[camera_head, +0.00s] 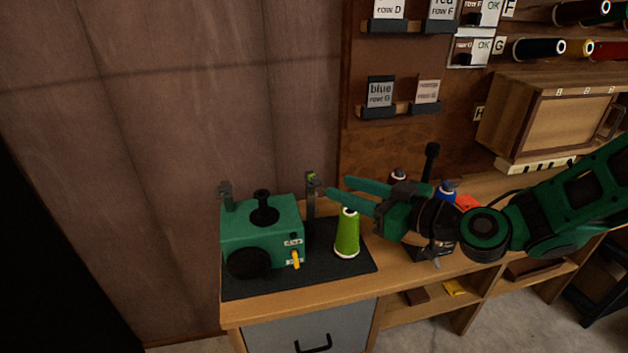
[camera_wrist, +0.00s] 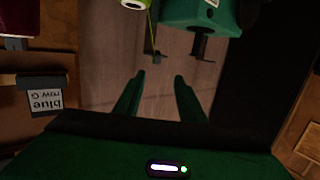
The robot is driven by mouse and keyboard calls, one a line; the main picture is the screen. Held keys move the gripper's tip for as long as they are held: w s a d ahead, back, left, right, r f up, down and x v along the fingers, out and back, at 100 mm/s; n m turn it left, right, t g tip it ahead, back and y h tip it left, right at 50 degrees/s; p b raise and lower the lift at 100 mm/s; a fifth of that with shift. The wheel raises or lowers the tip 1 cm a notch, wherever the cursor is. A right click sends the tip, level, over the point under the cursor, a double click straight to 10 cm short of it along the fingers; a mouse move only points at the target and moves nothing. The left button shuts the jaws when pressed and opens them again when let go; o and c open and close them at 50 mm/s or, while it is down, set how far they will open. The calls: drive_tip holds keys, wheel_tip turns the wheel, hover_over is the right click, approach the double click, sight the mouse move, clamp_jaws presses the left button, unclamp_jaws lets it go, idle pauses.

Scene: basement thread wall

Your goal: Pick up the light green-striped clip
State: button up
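A slim dark post (camera_head: 310,205) stands at the back of the black mat beside the green machine. A small piece with light green on it, which looks like the clip (camera_head: 313,178), sits at the post's top. In the wrist view a small dark piece (camera_wrist: 157,56) lies just beyond the fingertips, with a thin green thread running to it; its stripe is too small to tell. My gripper (camera_head: 337,186) is open and empty, its two green fingers pointing left, close to the right of the post top. In the wrist view the gap between the fingers (camera_wrist: 159,77) lines up with that piece.
A bright green thread cone (camera_head: 346,235) stands on the mat (camera_head: 330,283) below my fingers. The green machine (camera_head: 262,235) is at left, with another dark post (camera_head: 226,195) behind it. The board with label cards (camera_head: 380,91) rises behind. Bare wall lies left.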

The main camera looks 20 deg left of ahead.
sight(318, 179)
drive_tip(key=shift+w+d+x, duration=0.1)
drive_tip(key=shift+w+x, duration=0.1)
drive_tip(key=shift+x, duration=1.8)
drive_tip(key=shift+w+d+x, duration=0.1)
drive_tip(key=shift+w+x, duration=0.05)
drive_tip(key=shift+x, duration=1.9)
drive_tip(key=shift+f, duration=0.2)
clamp_jaws()
